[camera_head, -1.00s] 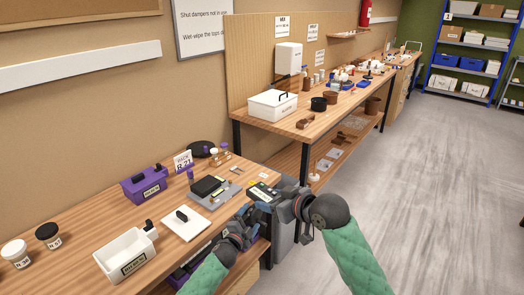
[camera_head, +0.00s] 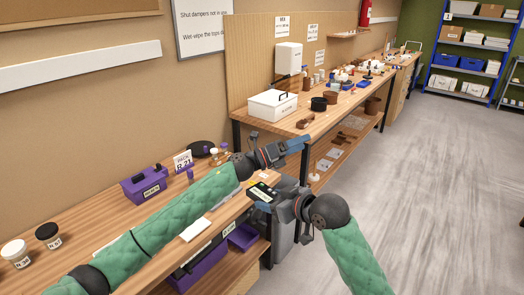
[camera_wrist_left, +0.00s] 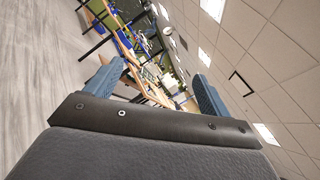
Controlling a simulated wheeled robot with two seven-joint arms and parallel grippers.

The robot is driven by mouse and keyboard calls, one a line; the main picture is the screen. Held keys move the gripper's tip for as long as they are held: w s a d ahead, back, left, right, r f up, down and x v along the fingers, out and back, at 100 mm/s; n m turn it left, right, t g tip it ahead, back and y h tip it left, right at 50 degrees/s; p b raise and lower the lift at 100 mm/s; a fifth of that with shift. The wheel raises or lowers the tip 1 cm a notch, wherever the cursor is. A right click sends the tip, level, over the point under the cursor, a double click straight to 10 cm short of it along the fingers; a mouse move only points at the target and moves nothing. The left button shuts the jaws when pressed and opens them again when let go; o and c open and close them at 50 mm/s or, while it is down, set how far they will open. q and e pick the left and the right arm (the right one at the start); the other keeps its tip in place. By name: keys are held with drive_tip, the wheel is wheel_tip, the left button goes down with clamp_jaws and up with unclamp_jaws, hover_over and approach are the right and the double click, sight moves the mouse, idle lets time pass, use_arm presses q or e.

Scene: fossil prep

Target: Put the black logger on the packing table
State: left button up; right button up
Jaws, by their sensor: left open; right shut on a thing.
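The black logger (camera_head: 261,192), a small dark box with a pale label, is at the right end of the near bench (camera_head: 107,213). My right gripper (camera_head: 268,200) is shut on it, its blue fingers partly hidden. My left arm reaches across the near bench. My left gripper (camera_head: 300,143) is open and empty, up and to the right of the logger, in front of the far bench (camera_head: 318,116). Its two blue fingers are spread apart in the left wrist view (camera_wrist_left: 156,88).
A white lidded box (camera_head: 272,105), a black pot (camera_head: 318,104) and brown items stand on the far bench. A purple box (camera_head: 144,185) and lidded jars (camera_head: 48,235) stand on the near bench. My left arm hides its middle. Grey floor lies open at right.

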use_arm(q)
drive_tip(key=s+d+r+m+g+y, duration=0.2)
drive_tip(key=s+d+r+m+g, duration=0.2)
drive_tip(key=s+m+g, duration=0.3)
drive_tip(key=m+t+y, duration=0.2)
drive_tip(key=m+y, duration=1.3)
drive_tip(key=y, duration=0.3)
hover_over(262, 190)
wheel_tip(262, 190, down, 11)
drive_tip(key=shift+f, duration=0.2)
